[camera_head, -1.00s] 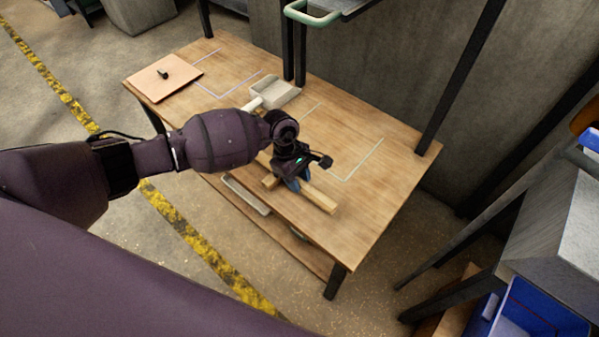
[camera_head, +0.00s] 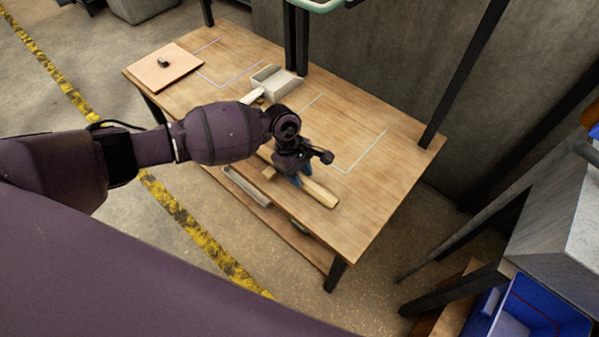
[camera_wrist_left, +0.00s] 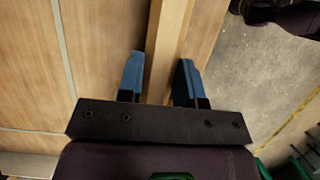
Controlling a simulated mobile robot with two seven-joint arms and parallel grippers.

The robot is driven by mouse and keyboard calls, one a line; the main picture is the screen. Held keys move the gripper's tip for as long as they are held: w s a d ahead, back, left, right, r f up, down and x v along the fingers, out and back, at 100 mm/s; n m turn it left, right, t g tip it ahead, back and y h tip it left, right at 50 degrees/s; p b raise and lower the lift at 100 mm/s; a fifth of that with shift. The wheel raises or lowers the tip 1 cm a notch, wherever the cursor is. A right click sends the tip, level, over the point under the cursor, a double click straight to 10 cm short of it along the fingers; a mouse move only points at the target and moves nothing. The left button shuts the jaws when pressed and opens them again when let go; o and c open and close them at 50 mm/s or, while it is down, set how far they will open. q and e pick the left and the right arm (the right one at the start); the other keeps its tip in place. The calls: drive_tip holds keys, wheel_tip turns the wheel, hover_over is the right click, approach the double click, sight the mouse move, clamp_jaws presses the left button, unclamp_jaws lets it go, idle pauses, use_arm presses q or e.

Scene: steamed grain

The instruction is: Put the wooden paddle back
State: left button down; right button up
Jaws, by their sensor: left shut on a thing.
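The wooden paddle (camera_head: 322,194) is a pale, long flat piece near the front edge of the wooden table. My left gripper (camera_head: 299,180) is over its middle part, with its blue fingers pointing down. In the left wrist view, the two blue fingers (camera_wrist_left: 160,82) stand on either side of the pale wood of the paddle (camera_wrist_left: 170,35), and the gripper is shut on it. A short wooden piece (camera_head: 269,173) shows just left of the gripper; whether it belongs to the paddle is hidden. Whether the paddle touches the table is unclear. My right gripper is not in view.
The table (camera_head: 385,185) has pale outlines marked on it, with free room inside the right one. A light scoop-like tray (camera_head: 277,82) stands behind my arm. A pinkish board (camera_head: 165,75) with a small dark object lies at the far left. Dark rack posts rise behind.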

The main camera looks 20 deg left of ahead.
use_arm(q)
drive_tip(key=shift+f, duration=0.25)
drive_tip(key=c, duration=0.7)
unclamp_jaws()
drive_tip(key=p+v, duration=0.1)
drive_tip(key=v, duration=0.8)
drive_tip(key=shift+r, duration=0.3)
drive_tip(key=shift+w+a+r+p, duration=0.1)
drive_tip(key=shift+a+r+p, duration=0.15)
drive_tip(key=shift+r, duration=0.35)
